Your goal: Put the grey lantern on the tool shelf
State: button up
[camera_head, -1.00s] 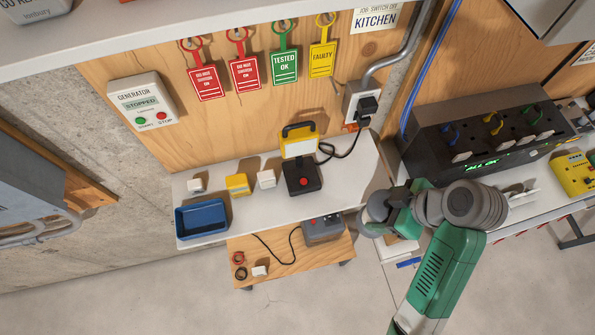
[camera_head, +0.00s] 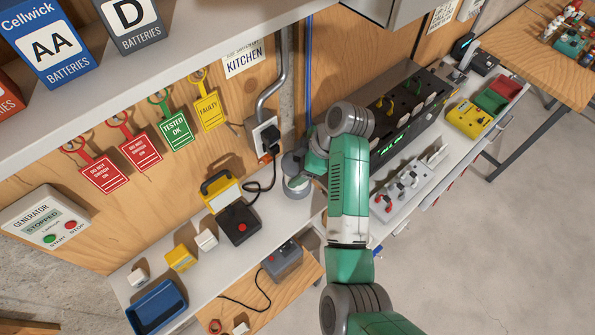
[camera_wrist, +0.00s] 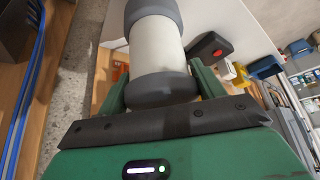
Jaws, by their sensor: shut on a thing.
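The grey lantern (camera_wrist: 157,45) is a pale cylinder with dark grey ends, large in the wrist view. My gripper (camera_wrist: 160,84) is shut around its lower end, one green finger on each side. I cannot tell which surface is the tool shelf.
A yellow-and-black work lamp (camera_head: 237,222), small white and yellow boxes and a blue tray (camera_head: 157,307) stand on the white shelf. A black charger unit (camera_head: 405,110) is to the right. Battery boxes (camera_head: 55,45) stand on the upper ledge.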

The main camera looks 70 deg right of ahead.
jog(key=shift+f+p, duration=0.35)
jog(key=shift+f, duration=1.3)
jog(key=shift+f, duration=0.1)
jog(key=o, duration=1.3)
jog(key=p+v, duration=0.2)
jog(key=v, duration=1)
jog(key=shift+p, duration=0.35)
